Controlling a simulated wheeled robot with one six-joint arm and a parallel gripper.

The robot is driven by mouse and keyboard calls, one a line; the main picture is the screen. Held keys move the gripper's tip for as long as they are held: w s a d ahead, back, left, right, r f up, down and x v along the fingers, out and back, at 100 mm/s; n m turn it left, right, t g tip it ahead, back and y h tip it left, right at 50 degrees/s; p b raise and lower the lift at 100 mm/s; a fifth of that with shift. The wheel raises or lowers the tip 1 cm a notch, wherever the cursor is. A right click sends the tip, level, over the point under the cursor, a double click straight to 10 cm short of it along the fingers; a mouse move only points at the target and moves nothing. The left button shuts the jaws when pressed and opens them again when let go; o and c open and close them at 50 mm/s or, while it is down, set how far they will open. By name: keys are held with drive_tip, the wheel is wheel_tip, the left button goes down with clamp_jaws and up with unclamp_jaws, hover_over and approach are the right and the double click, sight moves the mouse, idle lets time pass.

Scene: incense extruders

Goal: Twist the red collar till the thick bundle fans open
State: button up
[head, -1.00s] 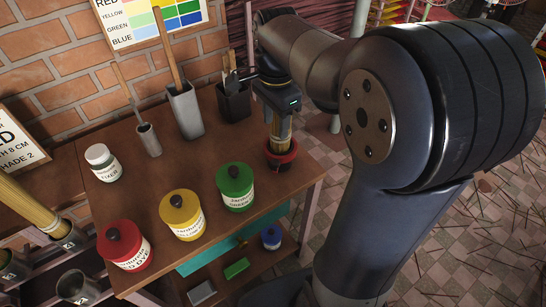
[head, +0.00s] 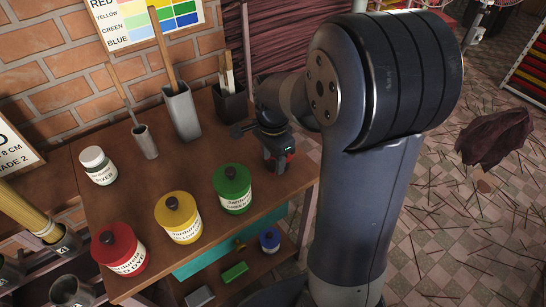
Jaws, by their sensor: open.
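The red collar (head: 291,157) shows only as a small red patch at the right end of the wooden table. My gripper (head: 279,166) is right at it, pointing down, and covers most of it. The jaws are open; whether they touch the collar or stand around it cannot be told. The thick bundle that rises from the collar is hidden behind my gripper and wrist.
Green (head: 232,190), yellow (head: 178,218) and red (head: 119,250) lidded jars stand left of my gripper on the table (head: 130,190). A dark holder (head: 230,103) with sticks stands behind it. Another yellow bundle (head: 22,213) leans at the far left.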

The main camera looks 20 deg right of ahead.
drive_tip(key=shift+c, duration=0.5)
clamp_jaws()
drive_tip(key=shift+d, duration=0.1)
drive_tip(key=w+d+n+p, duration=0.2)
drive_tip(key=d+n, duration=0.8)
drive_tip(key=n, duration=0.6)
drive_tip(key=shift+w+d+n+p, duration=0.2)
drive_tip(key=shift+w+n+p, duration=0.15)
drive_tip(key=shift+p, duration=0.5)
drive_tip(key=shift+w, duration=0.1)
